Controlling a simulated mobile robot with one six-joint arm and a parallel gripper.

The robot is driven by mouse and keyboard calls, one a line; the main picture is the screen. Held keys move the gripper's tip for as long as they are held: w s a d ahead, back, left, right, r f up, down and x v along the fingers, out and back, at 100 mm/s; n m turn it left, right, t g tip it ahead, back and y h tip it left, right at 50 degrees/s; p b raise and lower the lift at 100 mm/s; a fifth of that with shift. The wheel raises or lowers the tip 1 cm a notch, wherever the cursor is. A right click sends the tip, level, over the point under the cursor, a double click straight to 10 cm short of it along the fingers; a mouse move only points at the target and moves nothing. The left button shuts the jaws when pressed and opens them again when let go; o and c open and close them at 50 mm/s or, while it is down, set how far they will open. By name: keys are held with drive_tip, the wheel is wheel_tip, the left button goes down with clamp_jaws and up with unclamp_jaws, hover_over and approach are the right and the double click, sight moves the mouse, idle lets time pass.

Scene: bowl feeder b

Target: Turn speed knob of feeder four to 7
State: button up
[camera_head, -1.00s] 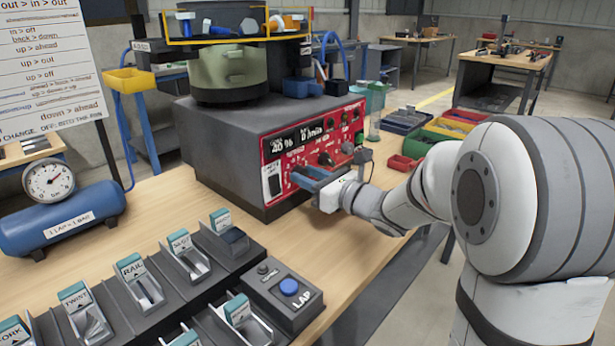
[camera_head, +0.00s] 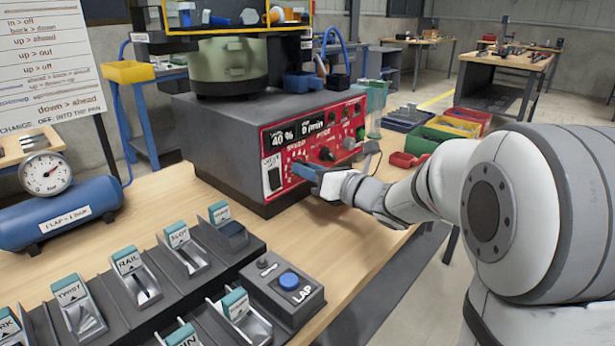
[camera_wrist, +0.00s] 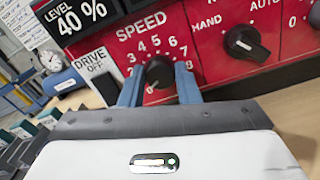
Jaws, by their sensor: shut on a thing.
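The black speed knob (camera_wrist: 159,72) sits on the red panel (camera_wrist: 210,50) of the feeder under the word SPEED, with numbers from about 3 to 8 visible around its top. My gripper (camera_wrist: 160,84) has one blue finger on each side of the knob and is shut on it. The knob's lower part is hidden by my gripper, and I cannot read its pointer surely. The level display (camera_wrist: 78,16) reads 40 %. In the head view my gripper (camera_head: 305,171) is at the panel's lower part and covers the speed knob.
Right of the speed knob is a HAND/AUTO knob (camera_wrist: 246,43). A DRIVE OFF label (camera_wrist: 96,60) is at left. The feeder's grey housing (camera_head: 225,150) carries a green bowl (camera_head: 228,66). A LAP button box (camera_head: 283,292) and labelled trays stand in front.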

drive_tip(key=shift+s+f+n+p, duration=0.15)
drive_tip(key=shift+n+p, duration=2.6)
drive_tip(key=shift+n, duration=2.85)
drive_tip(key=shift+f+n+p, duration=0.15)
drive_tip(key=shift+n+p, duration=2.6)
drive_tip(key=shift+n, duration=2.85)
drive_tip(key=shift+s+f+n+p, duration=0.15)
drive_tip(key=shift+n+p, duration=2.6)
drive_tip(key=shift+n, duration=2.85)
drive_tip(key=shift+w, duration=0.1)
drive_tip(key=o, duration=1)
drive_tip(key=shift+c, duration=0.2)
drive_tip(key=shift+r, duration=0.1)
